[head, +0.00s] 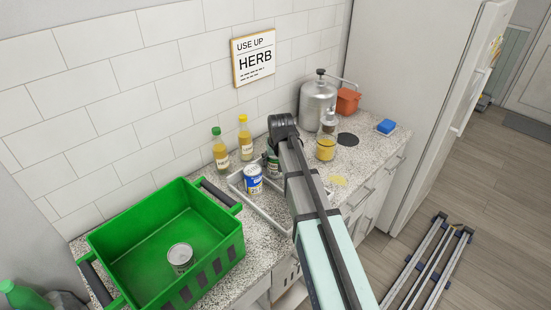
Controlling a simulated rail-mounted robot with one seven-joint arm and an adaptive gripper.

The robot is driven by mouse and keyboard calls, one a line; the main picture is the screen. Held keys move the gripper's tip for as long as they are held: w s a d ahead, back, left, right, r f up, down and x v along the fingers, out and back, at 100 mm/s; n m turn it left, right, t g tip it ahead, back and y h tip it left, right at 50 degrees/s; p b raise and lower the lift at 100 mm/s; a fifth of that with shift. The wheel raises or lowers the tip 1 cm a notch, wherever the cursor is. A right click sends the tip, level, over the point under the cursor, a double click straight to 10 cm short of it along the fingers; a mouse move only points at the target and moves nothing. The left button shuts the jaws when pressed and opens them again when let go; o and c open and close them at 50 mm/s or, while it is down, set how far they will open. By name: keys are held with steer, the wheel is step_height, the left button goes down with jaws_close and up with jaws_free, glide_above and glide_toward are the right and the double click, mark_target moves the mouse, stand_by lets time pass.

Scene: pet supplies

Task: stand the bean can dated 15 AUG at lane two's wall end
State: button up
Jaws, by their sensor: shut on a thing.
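My arm reaches over the counter and its gripper (268,157) points down at the white tray (244,201). The gripper is shut on a can with a green and pale label (274,166), partly hidden by my arm. I cannot tell whether that can touches the tray. A blue and white can (253,180) stands upright in the tray, just left of the held can. Another can (180,258) with a pale label stands in the green crate (222,258). No date is readable on any can. My arm covers the tray's right part, and lane marks are not clear.
Two bottles, one green-capped (220,150) and one yellow-capped (245,138), stand by the wall behind the tray.

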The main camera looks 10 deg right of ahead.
steer(key=shift+f, duration=0.2)
steer(key=o, duration=1.4)
steer(key=shift+o, duration=0.2)
steer(key=b+v, duration=0.2)
steer(key=v, duration=1)
steer(key=shift+r+b, duration=0.25)
steer(key=shift+b, duration=0.1)
